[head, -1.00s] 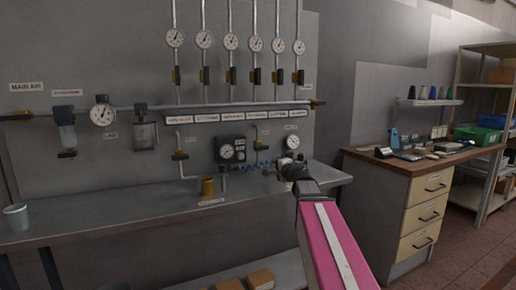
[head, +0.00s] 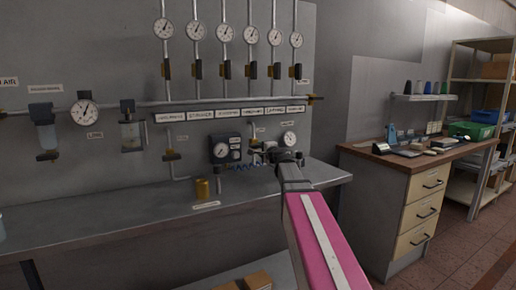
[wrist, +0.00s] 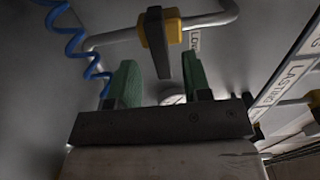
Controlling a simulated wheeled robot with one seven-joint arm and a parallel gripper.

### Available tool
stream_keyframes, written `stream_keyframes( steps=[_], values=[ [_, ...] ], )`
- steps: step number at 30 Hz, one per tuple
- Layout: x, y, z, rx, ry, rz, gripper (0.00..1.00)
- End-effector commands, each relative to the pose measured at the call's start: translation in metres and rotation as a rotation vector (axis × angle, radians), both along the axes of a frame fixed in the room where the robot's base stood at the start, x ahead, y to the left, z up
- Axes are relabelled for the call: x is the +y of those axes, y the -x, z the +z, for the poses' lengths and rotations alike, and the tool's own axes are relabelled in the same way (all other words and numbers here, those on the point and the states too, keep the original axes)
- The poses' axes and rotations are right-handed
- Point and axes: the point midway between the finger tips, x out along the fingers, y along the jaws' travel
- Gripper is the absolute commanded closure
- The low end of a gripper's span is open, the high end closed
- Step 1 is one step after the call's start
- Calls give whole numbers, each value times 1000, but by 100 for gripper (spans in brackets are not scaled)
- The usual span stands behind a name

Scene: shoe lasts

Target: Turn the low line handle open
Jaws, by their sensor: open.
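In the wrist view, the low line handle (wrist: 157,45) is a dark bar on a yellow valve body (wrist: 175,28), set on a bent grey pipe. The bar lies across the pipe. A partly cut-off label beginning "LO" (wrist: 195,39) is beside it. My gripper (wrist: 160,72) is open, its two green fingers apart, with the bar's near end in line with the gap. I cannot tell whether they touch. In the head view, my gripper (head: 272,156) is at the right-hand low valve (head: 254,145) and partly hides it.
A blue coiled hose (wrist: 73,42) hangs close to my left finger. A gauge (head: 289,139) is just right of my gripper, and a regulator box (head: 223,148) is left. The bench front is mostly clear.

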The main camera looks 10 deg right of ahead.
Motion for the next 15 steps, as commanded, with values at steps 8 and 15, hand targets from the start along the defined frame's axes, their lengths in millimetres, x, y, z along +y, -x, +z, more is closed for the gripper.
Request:
stream_keyframes(
  steps=[8,15],
  values=[
    [12,-38,0,0,0,1,55],
    [13,-40,0,0,1,0,55]
  ],
)
